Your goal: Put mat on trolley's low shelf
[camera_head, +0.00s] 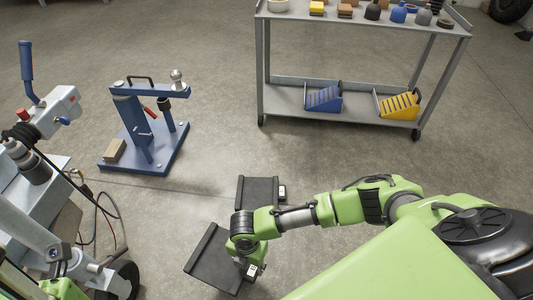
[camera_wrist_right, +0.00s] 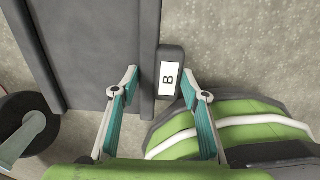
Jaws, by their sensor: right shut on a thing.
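Two dark grey mats lie on the concrete floor in the head view. The far mat (camera_head: 258,188) has a small white-labelled block at its right edge. The near mat (camera_head: 212,262) lies partly under my right arm. My right gripper (camera_head: 251,268) is low at the near mat's right edge. In the wrist view its fingers (camera_wrist_right: 158,82) are shut on the block marked B (camera_wrist_right: 170,75) at the edge of the mat (camera_wrist_right: 95,40). The trolley (camera_head: 365,25) stands at the back right; its low shelf (camera_head: 358,108) holds two chocks.
The low shelf has a blue chock (camera_head: 323,98) and a yellow chock (camera_head: 398,105), with bare room between them. Several small items stand on the top shelf. A blue hitch stand (camera_head: 150,140) is at left, near a grey machine with cables. Floor before the trolley is clear.

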